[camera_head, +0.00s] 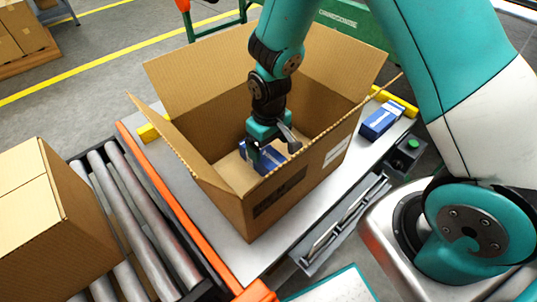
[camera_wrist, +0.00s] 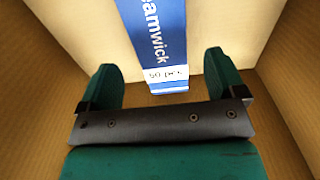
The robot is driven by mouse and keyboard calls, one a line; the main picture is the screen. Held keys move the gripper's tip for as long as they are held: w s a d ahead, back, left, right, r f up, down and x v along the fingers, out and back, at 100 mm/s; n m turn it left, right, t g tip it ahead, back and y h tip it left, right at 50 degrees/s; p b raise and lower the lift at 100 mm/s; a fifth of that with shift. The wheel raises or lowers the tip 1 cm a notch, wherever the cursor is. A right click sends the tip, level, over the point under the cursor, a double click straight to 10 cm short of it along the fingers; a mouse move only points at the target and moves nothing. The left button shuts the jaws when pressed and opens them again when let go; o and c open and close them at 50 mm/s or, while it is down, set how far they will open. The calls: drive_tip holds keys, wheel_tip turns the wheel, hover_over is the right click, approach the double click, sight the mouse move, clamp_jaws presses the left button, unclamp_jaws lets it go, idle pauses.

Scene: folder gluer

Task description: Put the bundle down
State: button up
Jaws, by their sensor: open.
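The bundle (camera_head: 262,158) is blue and white and lies inside the open cardboard box (camera_head: 245,206), toward its bottom. In the wrist view the bundle (camera_wrist: 163,45) shows printed lettering and a white end label. My gripper (camera_head: 270,143) reaches down into the box just above the bundle. In the wrist view its two fingers (camera_wrist: 160,82) stand apart on either side of the bundle's near end, with a gap to each side. The gripper is open. The far end of the bundle is cut off by the wrist view's top edge.
A second blue and white bundle (camera_head: 381,119) lies on the pale table right of the box, near a yellow block (camera_head: 396,102). Tall open flaps surround the box. A roller conveyor (camera_head: 150,215) with a closed carton (camera_head: 45,220) is at left. A green button (camera_head: 413,144) sits at right.

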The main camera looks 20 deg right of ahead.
sight(269, 156)
wheel_tip(269, 156, up, 5)
drive_tip(key=shift+r, duration=0.2)
